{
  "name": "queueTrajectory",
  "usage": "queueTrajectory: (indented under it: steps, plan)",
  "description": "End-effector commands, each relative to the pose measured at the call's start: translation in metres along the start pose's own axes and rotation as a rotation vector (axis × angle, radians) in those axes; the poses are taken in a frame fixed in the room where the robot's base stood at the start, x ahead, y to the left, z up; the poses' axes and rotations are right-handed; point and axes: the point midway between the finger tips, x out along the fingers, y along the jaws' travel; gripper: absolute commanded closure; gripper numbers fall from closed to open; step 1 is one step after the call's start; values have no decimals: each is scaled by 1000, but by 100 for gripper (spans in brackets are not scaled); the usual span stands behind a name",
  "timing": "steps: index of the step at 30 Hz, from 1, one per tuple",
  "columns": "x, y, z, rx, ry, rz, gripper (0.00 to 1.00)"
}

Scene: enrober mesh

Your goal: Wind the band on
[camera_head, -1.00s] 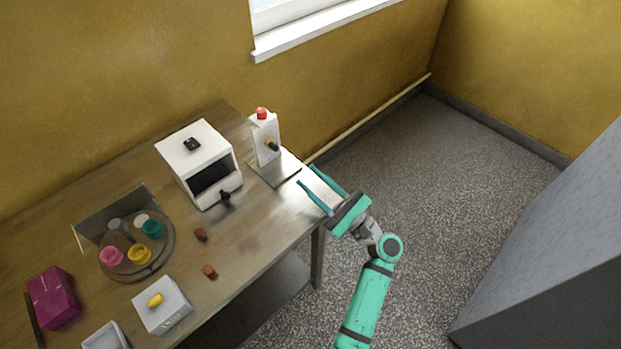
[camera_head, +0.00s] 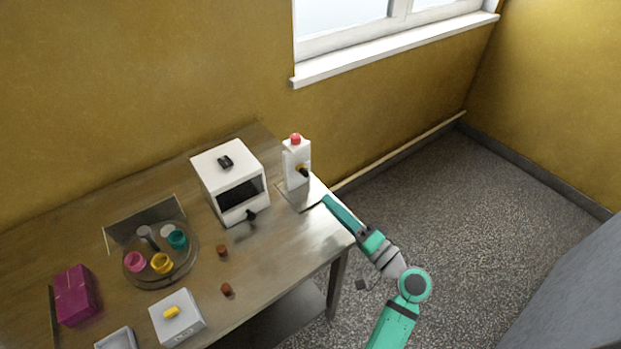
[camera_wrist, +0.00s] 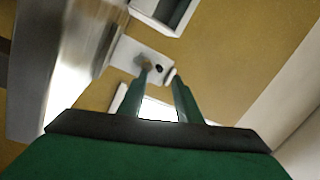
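A white upright post (camera_head: 297,160) with a red cap (camera_head: 295,138) stands on a metal base plate (camera_head: 303,195) at the table's right end. A small brass and black knob or crank (camera_head: 302,170) sticks out of its front. My gripper (camera_head: 327,202) is just right of and below the knob, apart from it. In the wrist view my gripper (camera_wrist: 162,78) has two green fingers with a gap between them, and nothing is held. The post's white face (camera_wrist: 130,52) shows beyond the fingertips, with a dark round spot (camera_wrist: 159,68). I cannot make out a band.
A white box (camera_head: 228,170) with a dark opening and a front knob stands left of the post.

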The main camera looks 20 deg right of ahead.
Motion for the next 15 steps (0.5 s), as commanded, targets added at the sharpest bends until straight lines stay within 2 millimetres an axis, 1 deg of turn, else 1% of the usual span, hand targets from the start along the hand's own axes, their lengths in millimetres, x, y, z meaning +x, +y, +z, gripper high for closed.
queueTrajectory:
  steps: [1, 3, 9, 12, 15]
  plan:
    - [0, -3, 0, -119, 0, 16, 69]
    - [0, -6, 0, -296, -3, 42, 69]
    - [-2, -15, -2, -790, -24, 113, 69]
    - [-3, -19, -4, -994, -40, 143, 69]
    - [-5, -21, -5, -1142, -55, 165, 69]
